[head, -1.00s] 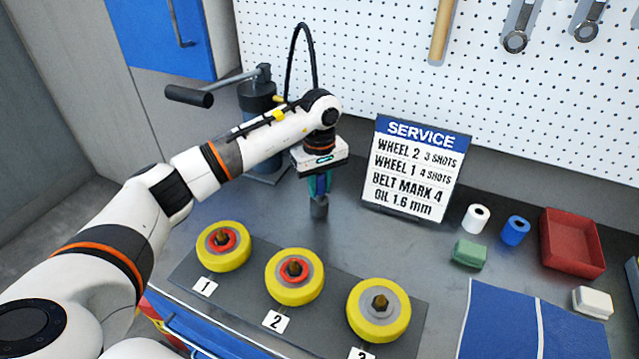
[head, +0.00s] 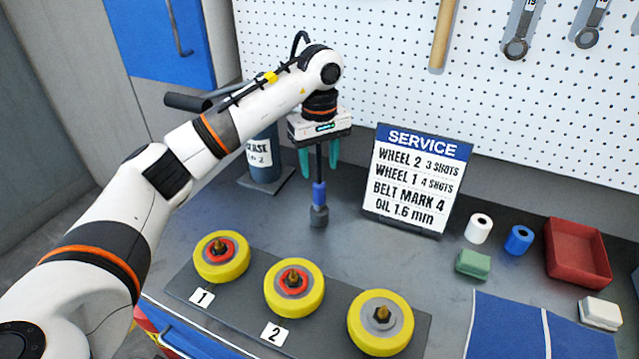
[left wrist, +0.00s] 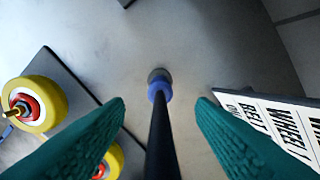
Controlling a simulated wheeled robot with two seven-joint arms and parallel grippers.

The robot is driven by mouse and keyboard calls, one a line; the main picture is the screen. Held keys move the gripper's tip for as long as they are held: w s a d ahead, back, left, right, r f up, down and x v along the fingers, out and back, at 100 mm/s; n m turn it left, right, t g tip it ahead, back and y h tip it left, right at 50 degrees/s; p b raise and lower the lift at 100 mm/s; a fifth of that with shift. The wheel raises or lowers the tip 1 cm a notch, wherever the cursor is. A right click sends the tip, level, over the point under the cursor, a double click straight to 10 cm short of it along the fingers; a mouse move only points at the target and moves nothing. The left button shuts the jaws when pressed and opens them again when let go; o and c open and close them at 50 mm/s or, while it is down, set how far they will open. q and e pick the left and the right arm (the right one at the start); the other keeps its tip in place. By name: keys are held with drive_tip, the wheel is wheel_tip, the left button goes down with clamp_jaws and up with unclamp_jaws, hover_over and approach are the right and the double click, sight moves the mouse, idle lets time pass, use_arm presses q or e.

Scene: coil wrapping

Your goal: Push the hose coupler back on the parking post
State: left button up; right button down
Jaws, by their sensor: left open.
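The hose coupler is the blue sleeve (head: 319,195) at the lower end of the black hose. It sits upright on the dark grey parking post (head: 319,216) on the bench. In the left wrist view the coupler (left wrist: 159,91) lies below and between my fingers, with the post's dark end (left wrist: 159,75) beyond it. My left gripper (head: 319,172) is open above the coupler, its teal fingers apart on either side of the hose (left wrist: 160,140) and not touching it. How fully the coupler is seated cannot be told. My right gripper is not in view.
Several yellow wheels, such as wheel 2 (head: 294,288), stand on a dark plate in front. The grease pump (head: 264,155) is behind left. The SERVICE sign (head: 414,180) stands close to the right. A red tray (head: 577,252) and small items lie farther right.

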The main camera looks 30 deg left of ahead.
sight(320, 183)
use_arm(q)
drive_tip(key=shift+r, duration=1.45)
drive_tip(key=shift+r, duration=0.1)
